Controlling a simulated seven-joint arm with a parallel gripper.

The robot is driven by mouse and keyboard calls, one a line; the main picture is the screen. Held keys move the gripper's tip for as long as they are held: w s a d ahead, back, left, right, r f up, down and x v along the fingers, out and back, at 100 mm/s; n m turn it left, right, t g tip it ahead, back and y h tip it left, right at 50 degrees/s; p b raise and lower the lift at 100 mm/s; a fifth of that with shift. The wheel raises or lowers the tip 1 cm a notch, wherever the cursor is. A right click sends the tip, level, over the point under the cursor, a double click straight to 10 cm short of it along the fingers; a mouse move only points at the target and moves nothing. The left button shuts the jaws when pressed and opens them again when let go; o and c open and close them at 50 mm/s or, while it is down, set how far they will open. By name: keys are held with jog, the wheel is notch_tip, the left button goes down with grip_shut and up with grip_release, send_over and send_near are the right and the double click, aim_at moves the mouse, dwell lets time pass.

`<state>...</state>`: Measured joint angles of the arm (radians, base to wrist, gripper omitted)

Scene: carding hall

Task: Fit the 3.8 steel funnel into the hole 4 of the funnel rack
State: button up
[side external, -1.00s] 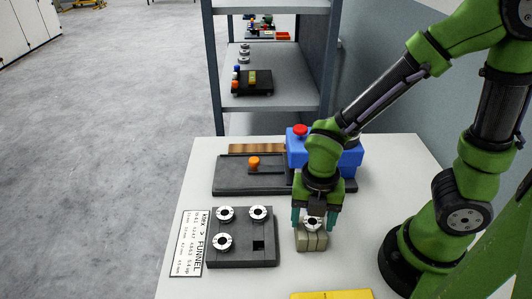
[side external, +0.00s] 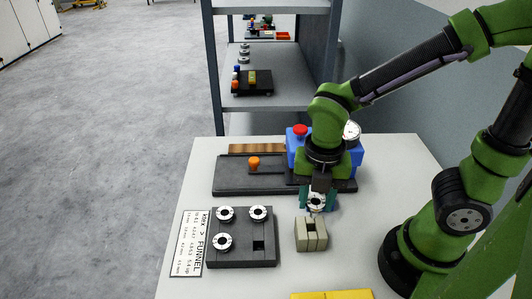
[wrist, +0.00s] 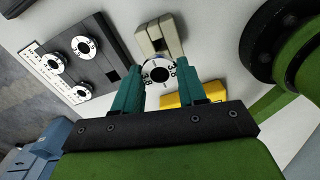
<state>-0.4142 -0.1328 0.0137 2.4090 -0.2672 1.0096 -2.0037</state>
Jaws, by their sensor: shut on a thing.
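My gripper (side external: 318,207) is shut on a steel funnel (side external: 316,202), a pale ring with a dark centre. The wrist view shows this funnel (wrist: 159,73) between the teal fingers, with "3.8" marked on its rim. It is held up, clear of the grey-beige block (side external: 311,234). The dark funnel rack (side external: 240,252) lies to the left. Three of its places hold funnels: back left (side external: 225,214), back right (side external: 258,213) and front left (side external: 223,242). The front right square hole (side external: 258,246) is empty. Hole numbers cannot be read.
A label sheet (side external: 189,243) reading "FUNNEL" lies left of the rack. Behind are a dark base with an orange knob (side external: 253,162) and a blue box with a red button (side external: 300,131). A yellow object (side external: 330,295) lies at the front edge.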

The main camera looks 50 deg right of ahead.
jog(key=shift+a+r, duration=0.3)
jog(key=shift+r, duration=0.35)
jog(key=shift+a+r, duration=0.25)
jog(key=shift+r, duration=0.35)
jog(key=w+a+f, duration=0.2)
jog(key=w+a, duration=0.4)
jog(key=a, duration=0.3)
notch_tip(320, 180, down, 7)
jog(key=shift+a, duration=0.1)
jog(key=shift+f, duration=0.45)
jog(key=shift+f, duration=0.4)
jog(key=o, duration=1.1)
jog(key=shift+r, duration=0.15)
